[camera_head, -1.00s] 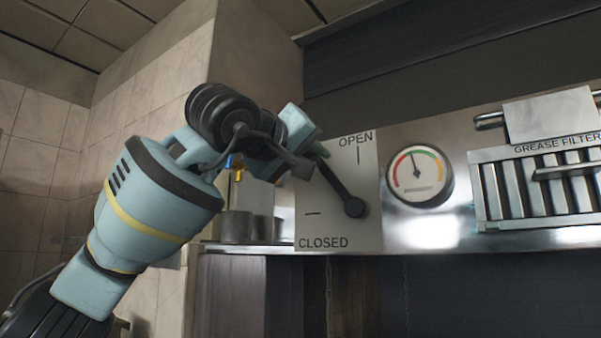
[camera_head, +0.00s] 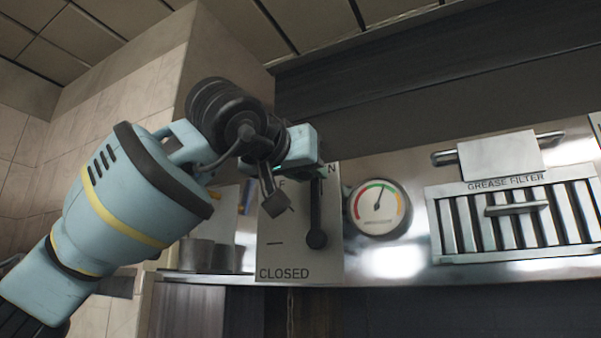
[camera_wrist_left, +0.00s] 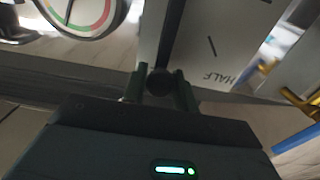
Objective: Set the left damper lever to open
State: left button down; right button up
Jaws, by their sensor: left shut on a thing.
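The left damper lever (camera_head: 316,215) is a dark bar on a round pivot, mounted on a pale plate (camera_head: 272,258). It stands almost straight up, toward the OPEN mark at the top of the plate. The CLOSED label shows at the bottom left; the OPEN label is mostly hidden behind my left gripper (camera_head: 316,170). That gripper is at the lever's upper end. In the left wrist view, the left gripper (camera_wrist_left: 159,88) has its two dark fingers on either side of the lever's round knob (camera_wrist_left: 158,79), shut on it, with the HALF label beside. My right gripper is out of view.
A round gauge (camera_head: 379,208) with a coloured dial sits just right of the plate. The grease filter (camera_head: 515,218) with its handle is farther right. Metal containers (camera_head: 197,254) stand on a ledge left of the plate. A dark hood (camera_head: 430,75) overhangs above.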

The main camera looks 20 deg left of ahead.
pick_arm(q)
jog(key=shift+d+f, duration=0.1)
jog(key=shift+f, duration=0.05)
jog(key=c, duration=1.1)
grip_release()
jog(key=shift+d, duration=0.1)
jog(key=shift+c, duration=0.2)
jog(key=shift+s, duration=0.1)
jog(key=shift+s, duration=0.3)
jog(key=s, duration=0.7)
jog(key=shift+a, duration=0.35)
